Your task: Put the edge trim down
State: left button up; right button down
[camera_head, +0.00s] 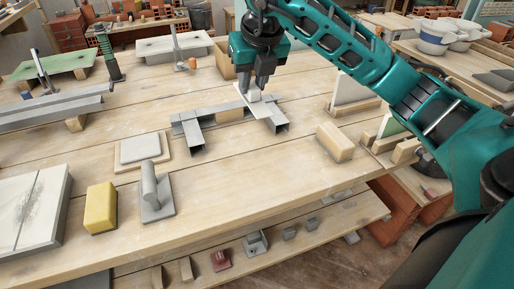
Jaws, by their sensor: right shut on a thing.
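My right gripper (256,88) points down over the middle of the table and is shut on a pale grey piece, which I take to be the edge trim (246,97). The trim sits low, right at the grey metal channel pieces, and its lower part meets the right channel (272,118). I cannot tell whether it rests on the channel. A second channel (190,133) lies to the left, and a grey bar joins the two at the back. The fingers hide part of the trim. My left gripper is not in view.
In front of the channels are a white tile on a wooden board (140,148), a grey float (155,192), a yellow sponge (101,208) and a wooden block (335,142). Long grey profiles (50,113) lie at the left. The table between channels and front edge is mostly clear.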

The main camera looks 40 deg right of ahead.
notch_tip(320, 180, down, 15)
jog(key=shift+r+b, duration=0.1)
jog(key=shift+b, duration=0.6)
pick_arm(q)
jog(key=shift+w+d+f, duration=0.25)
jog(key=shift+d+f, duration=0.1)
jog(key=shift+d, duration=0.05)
pick_arm(e)
jog(key=shift+f, duration=2.55)
jog(key=shift+f+b, duration=0.25)
jog(key=shift+b, duration=0.2)
jog(key=c, duration=0.9)
grip_release()
jog(key=shift+r, duration=0.1)
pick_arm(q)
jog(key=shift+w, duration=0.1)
pick_arm(e)
jog(key=shift+r+p, duration=0.15)
jog(key=shift+p, duration=0.15)
pick_arm(q)
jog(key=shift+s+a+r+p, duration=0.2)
jog(key=shift+p, duration=0.2)
pick_arm(e)
jog(key=v, duration=1.2)
